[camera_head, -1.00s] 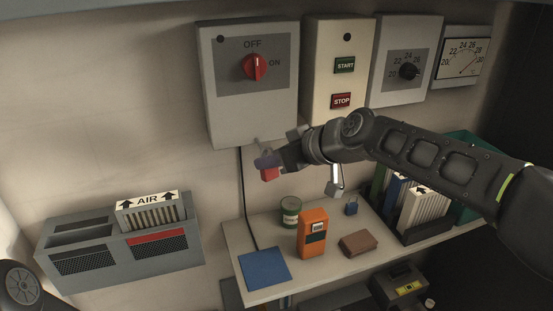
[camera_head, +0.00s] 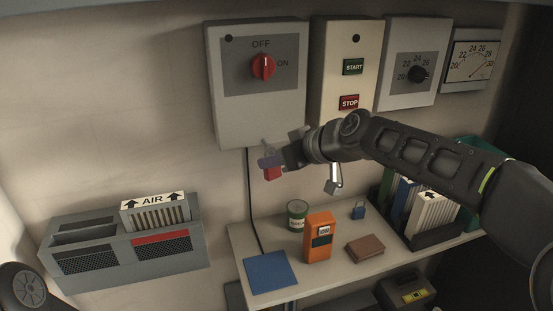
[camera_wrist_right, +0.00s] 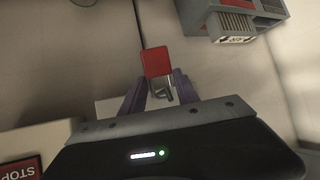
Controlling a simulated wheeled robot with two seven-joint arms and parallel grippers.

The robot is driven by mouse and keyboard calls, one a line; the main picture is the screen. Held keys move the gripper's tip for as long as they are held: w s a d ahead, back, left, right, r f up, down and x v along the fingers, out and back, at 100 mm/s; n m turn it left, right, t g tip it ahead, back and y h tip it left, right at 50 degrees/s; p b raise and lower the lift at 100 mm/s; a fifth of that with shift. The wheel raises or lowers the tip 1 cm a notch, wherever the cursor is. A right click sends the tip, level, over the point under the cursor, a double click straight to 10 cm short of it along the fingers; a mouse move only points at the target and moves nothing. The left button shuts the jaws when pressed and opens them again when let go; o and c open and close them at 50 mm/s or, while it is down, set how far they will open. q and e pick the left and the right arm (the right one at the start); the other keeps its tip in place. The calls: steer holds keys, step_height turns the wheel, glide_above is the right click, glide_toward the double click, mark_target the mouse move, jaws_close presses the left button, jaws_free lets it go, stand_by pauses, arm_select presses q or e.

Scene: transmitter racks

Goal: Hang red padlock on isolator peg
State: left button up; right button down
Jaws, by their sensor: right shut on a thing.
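The red padlock (camera_head: 272,173) hangs below the jaws of my right gripper (camera_head: 271,160). In the right wrist view the red body (camera_wrist_right: 156,62) sticks out past the purple fingertips (camera_wrist_right: 158,92). Its metal shackle lies between them, and they are shut on it. The isolator (camera_head: 258,85) is a pale box with a red rotary switch (camera_head: 263,67) marked OFF and ON. The padlock is just under its lower edge. A small pale tip (camera_head: 267,142) shows there beside the gripper; I cannot tell whether it is the peg. My left gripper is out of view.
A START/STOP box (camera_head: 345,75) and a dial box (camera_head: 413,65) are right of the isolator. The shelf (camera_head: 345,277) below carries an orange meter (camera_head: 319,238), a green can (camera_head: 297,213), a blue padlock (camera_head: 358,210) and a brown block (camera_head: 365,248). A vent unit (camera_head: 125,245) is at left.

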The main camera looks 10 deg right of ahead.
stand_by(0.3)
steer(key=c, duration=0.8)
jaws_free()
steer(key=shift+b+v, duration=0.7)
steer(key=shift+v, duration=3.25)
